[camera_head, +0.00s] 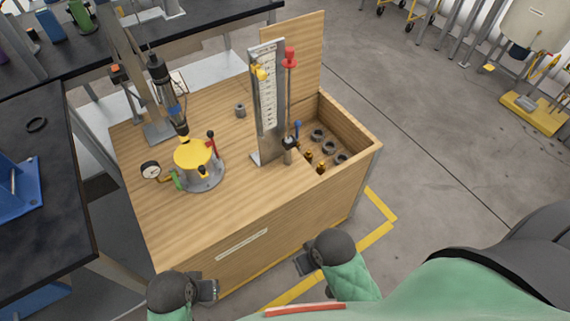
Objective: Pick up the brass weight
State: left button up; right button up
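Small brass-coloured pieces (320,168) stand in the open compartment at the right end of the wooden bench; they look like brass weights, but are too small to tell apart clearly. Several dark grey ring-shaped pieces (329,147) sit beside them. My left gripper (209,290) is low in front of the bench, apart from everything on it. My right gripper (304,261) is in front of the bench's front panel, below the compartment. Neither gripper appears to hold anything; their finger gaps are too small to make out.
A yellow-topped device (194,156) with a dial gauge (150,170) stands on the bench (235,190). An upright scale panel (268,100) stands left of the compartment, and a raised wooden lid (296,50) behind. A small grey cylinder (240,110) sits on the clear bench middle.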

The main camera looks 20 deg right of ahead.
aim_at(321, 169)
jog(key=l+u, duration=0.4)
jog(key=l, duration=0.35)
jog(key=l+u, duration=0.35)
jog(key=l, duration=0.4)
jog(key=k+l+u, duration=0.1)
jog(key=l+u, duration=0.3)
jog(key=l, duration=0.3)
jog(key=k+l, duration=0.1)
jog(key=l, duration=0.4)
jog(key=k+l, duration=0.1)
jog(key=l, duration=0.35)
jog(key=k+l, duration=0.1)
jog(key=l, duration=0.4)
jog(key=k+l, duration=0.1)
jog(key=l, duration=0.4)
jog(key=k+l+u, duration=0.1)
jog(key=l, duration=0.35)
